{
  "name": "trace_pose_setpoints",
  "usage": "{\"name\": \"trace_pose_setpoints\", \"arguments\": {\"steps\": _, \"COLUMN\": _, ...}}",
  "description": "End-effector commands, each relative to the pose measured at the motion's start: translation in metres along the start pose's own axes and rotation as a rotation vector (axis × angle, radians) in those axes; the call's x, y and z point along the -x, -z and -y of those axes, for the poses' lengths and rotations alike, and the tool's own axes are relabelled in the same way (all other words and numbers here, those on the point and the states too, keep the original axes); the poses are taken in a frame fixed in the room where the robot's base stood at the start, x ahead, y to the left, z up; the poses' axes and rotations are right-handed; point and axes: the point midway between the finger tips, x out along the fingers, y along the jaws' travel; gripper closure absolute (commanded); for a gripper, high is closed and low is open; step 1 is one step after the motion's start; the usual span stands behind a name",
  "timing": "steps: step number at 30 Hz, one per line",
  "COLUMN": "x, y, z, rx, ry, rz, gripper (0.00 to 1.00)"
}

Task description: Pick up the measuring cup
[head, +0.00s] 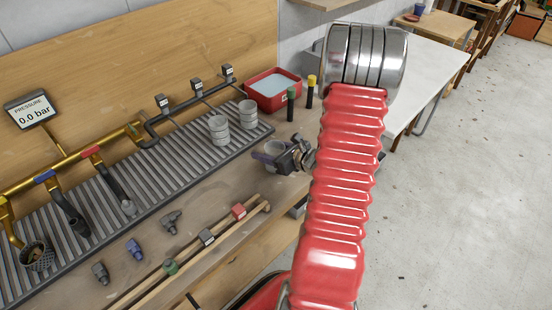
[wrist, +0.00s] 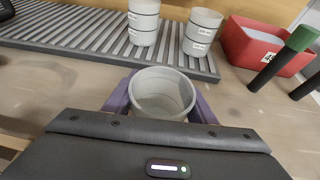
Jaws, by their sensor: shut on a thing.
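A grey, open-topped measuring cup (wrist: 162,92) sits between the purple fingers of my gripper (wrist: 160,84) in the wrist view. I look down into it and it appears empty. My gripper is shut on it, one finger on each side. In the head view the cup (head: 275,147) shows at the end of my gripper (head: 270,154), close to the right end of the workbench. Its lower part is hidden by the gripper, so I cannot tell whether it touches the bench.
Two stacks of grey banded cups (head: 220,130) (head: 248,114) stand on the ribbed drain rack (head: 150,165). A red tub (head: 273,91) and green- and yellow-capped dark sticks (head: 310,92) stand behind the cup. Hose fittings (head: 135,249) lie on the bench at the front left.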

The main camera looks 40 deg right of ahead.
Motion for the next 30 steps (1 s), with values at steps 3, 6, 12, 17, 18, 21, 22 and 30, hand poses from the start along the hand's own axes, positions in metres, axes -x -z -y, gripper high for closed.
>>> {"name": "trace_pose_setpoints", "arguments": {"steps": 3, "x": 0.003, "y": -0.007, "z": 0.0, "rx": 0.002, "ry": 0.0, "rz": 0.001, "gripper": 0.7}}
{"name": "trace_pose_setpoints", "arguments": {"steps": 6, "x": 0.005, "y": -0.012, "z": 0.0, "rx": 0.002, "ry": 0.0, "rz": 0.001, "gripper": 0.7}}
{"name": "trace_pose_setpoints", "arguments": {"steps": 12, "x": 0.009, "y": -0.022, "z": 0.0, "rx": 0.001, "ry": 0.001, "rz": 0.0, "gripper": 0.7}}
{"name": "trace_pose_setpoints", "arguments": {"steps": 17, "x": 0.013, "y": -0.03, "z": 0.0, "rx": 0.001, "ry": 0.0, "rz": 0.0, "gripper": 0.7}}
{"name": "trace_pose_setpoints", "arguments": {"steps": 18, "x": 0.013, "y": -0.032, "z": 0.0, "rx": 0.001, "ry": 0.0, "rz": 0.0, "gripper": 0.7}}
{"name": "trace_pose_setpoints", "arguments": {"steps": 21, "x": 0.016, "y": -0.038, "z": 0.0, "rx": 0.002, "ry": 0.0, "rz": 0.001, "gripper": 0.7}}
{"name": "trace_pose_setpoints", "arguments": {"steps": 22, "x": 0.016, "y": -0.04, "z": 0.0, "rx": 0.002, "ry": 0.001, "rz": 0.001, "gripper": 0.7}}
{"name": "trace_pose_setpoints", "arguments": {"steps": 30, "x": 0.018, "y": -0.043, "z": 0.0, "rx": 0.0, "ry": 0.0, "rz": 0.0, "gripper": 0.7}}
